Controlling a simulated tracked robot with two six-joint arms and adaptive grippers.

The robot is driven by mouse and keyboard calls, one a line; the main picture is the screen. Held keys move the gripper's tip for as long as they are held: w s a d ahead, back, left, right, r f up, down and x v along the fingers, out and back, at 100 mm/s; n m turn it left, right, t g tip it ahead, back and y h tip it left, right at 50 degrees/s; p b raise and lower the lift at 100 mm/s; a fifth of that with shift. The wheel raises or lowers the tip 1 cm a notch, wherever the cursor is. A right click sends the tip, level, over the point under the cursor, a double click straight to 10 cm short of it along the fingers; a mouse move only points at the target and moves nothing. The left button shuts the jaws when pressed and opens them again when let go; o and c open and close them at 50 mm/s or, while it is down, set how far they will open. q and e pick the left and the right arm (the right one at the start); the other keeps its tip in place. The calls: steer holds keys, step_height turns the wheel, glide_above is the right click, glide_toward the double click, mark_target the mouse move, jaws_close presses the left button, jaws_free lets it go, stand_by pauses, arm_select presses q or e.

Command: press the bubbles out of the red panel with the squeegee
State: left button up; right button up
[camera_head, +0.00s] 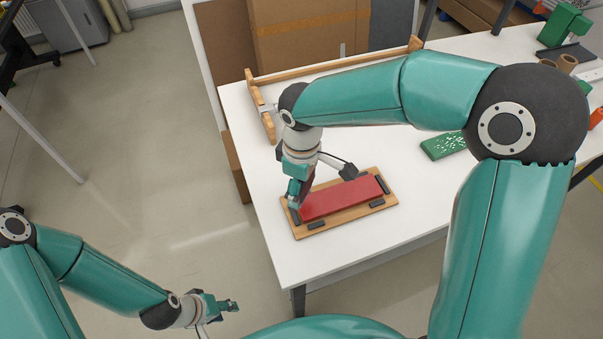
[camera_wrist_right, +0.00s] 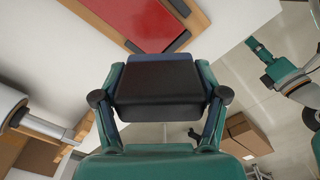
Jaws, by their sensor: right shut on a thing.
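The red panel (camera_head: 345,197) lies flat on a wooden board (camera_head: 345,216) with dark strips around its edges, near the front of the white table. It also shows at the top of the right wrist view (camera_wrist_right: 137,22). My right gripper (camera_head: 296,197) is above the panel's left end. In the right wrist view it is shut on the squeegee (camera_wrist_right: 155,82), a black block with a blue edge. Whether the squeegee touches the panel is unclear, and I cannot make out bubbles. My left gripper (camera_head: 229,304) is off the table over the floor, holding nothing visible; its jaw opening is unclear.
A wooden frame (camera_head: 340,66) lies along the table's back edge. A green speckled piece (camera_head: 445,147) lies right of the board, partly behind my right arm. Brown rolls (camera_head: 567,63) and a green stand (camera_head: 565,25) are far right. White table surface (camera_head: 262,150) left of the board is clear.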

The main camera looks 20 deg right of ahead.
steer(key=shift+r+p, duration=1.2)
steer(key=shift+r, duration=0.7)
steer(key=shift+w+f, duration=0.1)
steer(key=shift+f, duration=0.05)
